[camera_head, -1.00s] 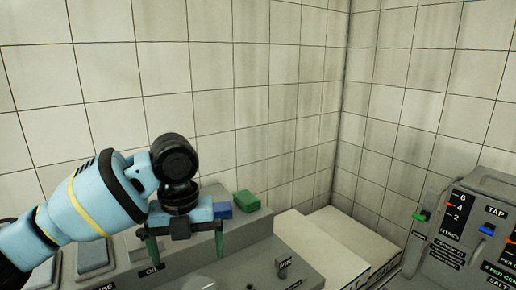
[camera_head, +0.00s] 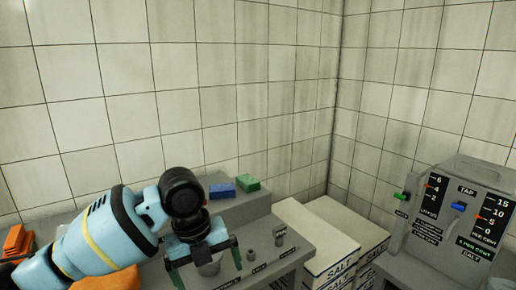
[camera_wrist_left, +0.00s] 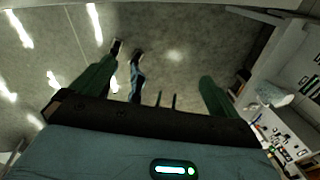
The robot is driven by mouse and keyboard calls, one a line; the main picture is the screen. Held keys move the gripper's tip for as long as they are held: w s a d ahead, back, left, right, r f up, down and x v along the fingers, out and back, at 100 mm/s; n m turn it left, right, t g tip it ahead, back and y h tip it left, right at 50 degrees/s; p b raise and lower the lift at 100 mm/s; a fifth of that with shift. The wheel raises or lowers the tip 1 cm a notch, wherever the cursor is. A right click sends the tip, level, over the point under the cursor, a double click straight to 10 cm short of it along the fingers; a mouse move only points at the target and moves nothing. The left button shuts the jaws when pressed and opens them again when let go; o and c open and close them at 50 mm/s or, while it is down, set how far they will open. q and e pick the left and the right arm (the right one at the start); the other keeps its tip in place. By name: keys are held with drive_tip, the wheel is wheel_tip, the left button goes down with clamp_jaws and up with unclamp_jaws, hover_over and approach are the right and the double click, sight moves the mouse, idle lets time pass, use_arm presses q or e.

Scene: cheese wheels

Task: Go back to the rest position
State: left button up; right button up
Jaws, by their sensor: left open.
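My left gripper (camera_head: 205,262) is at the bottom of the head view, in front of the grey bench (camera_head: 262,200). Its two dark green fingers are spread apart. In the left wrist view the open fingers (camera_wrist_left: 160,75) also stand wide apart, with the grey floor far beyond them and nothing held. A small grey cup-like thing shows between or behind the fingers in the head view; I cannot tell its distance. My right gripper is not seen.
A blue block (camera_head: 222,190) and a green block (camera_head: 249,184) sit on the bench's raised back. White SALT boxes (camera_head: 318,236) stand right of it, then a grey dial machine (camera_head: 470,200). An orange thing (camera_head: 17,241) is at left. Tiled walls stand behind.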

use_arm(q)
drive_tip(key=s+d+f+n+t+h, duration=0.2)
drive_tip(key=s+d+f+n+h, duration=0.1)
drive_tip(key=f+n, duration=0.65)
drive_tip(key=s+d+f+n+t+h, duration=0.25)
drive_tip(key=f+n, duration=0.35)
drive_tip(key=f, duration=0.6)
drive_tip(key=s+a+f+n+t+y, duration=0.2)
drive_tip(key=s+a+f+n, duration=0.5)
drive_tip(key=s, duration=0.3)
drive_tip(key=s+a+f+n+t+y, duration=0.2)
drive_tip(key=s+a+f+n, duration=0.4)
drive_tip(key=s+a, duration=0.3)
drive_tip(key=s+n+y, duration=0.1)
drive_tip(key=s, duration=0.1)
drive_tip(key=shift+s+f, duration=0.3)
drive_tip(key=shift+f, duration=0.1)
drive_tip(key=shift+a+t, duration=0.1)
drive_tip(key=shift+t, duration=0.15)
